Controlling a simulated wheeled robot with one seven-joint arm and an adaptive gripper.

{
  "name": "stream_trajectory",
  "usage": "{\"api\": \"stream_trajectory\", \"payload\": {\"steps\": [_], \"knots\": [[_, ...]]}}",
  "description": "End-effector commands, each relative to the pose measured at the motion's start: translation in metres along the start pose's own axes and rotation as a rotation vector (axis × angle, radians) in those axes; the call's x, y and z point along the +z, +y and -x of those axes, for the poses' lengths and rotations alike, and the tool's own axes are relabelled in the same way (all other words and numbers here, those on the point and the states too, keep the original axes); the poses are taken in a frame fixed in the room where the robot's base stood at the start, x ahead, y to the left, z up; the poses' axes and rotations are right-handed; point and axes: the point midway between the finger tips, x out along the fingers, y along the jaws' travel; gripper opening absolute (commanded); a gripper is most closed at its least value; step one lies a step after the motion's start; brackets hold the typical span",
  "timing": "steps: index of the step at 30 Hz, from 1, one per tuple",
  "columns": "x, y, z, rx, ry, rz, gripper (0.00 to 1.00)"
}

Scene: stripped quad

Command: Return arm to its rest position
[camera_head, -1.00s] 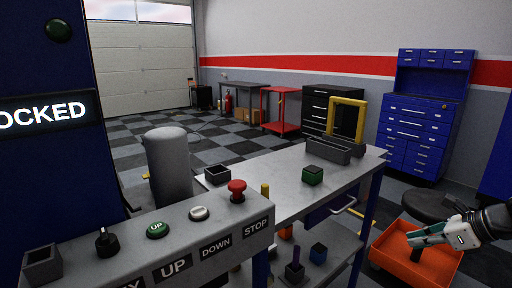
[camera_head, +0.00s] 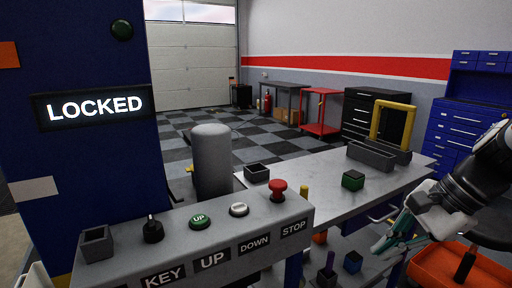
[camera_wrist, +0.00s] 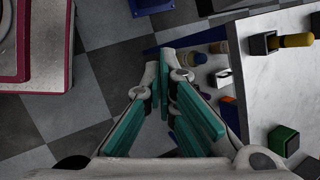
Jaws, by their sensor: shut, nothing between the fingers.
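My gripper (camera_head: 388,243) is at the lower right in the head view, beside the workbench's right edge, with its teal finger pads pointing down and left. In the wrist view my gripper (camera_wrist: 167,88) has its fingers together at the tips with nothing between them. My dark arm comes in from the right edge of the head view. The gripper is apart from the orange bin (camera_head: 490,272), which stands lower and to its right and is partly hidden by the arm.
A control panel with a red STOP button (camera_head: 278,189) is in front, beside a blue column with a LOCKED sign (camera_head: 95,106). The workbench (camera_head: 325,203) bears a green block (camera_head: 352,180) and a grey tray (camera_head: 371,155). A blue cabinet (camera_head: 455,125) stands at the right.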

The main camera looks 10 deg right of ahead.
Motion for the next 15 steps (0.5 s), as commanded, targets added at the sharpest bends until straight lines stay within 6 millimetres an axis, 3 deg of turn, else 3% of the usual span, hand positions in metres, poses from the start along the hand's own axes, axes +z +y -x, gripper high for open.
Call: {"api": "stream_trajectory", "payload": {"steps": [1,6,9,15], "knots": [[0.026,0.009,0.001,0.040,0.012,0.129,0.00],[0.085,0.052,0.004,0.186,0.054,0.549,0.00],[0.105,0.079,0.007,0.262,0.080,0.773,0.00],[0.121,0.120,0.014,0.370,0.126,1.097,0.00]]}}
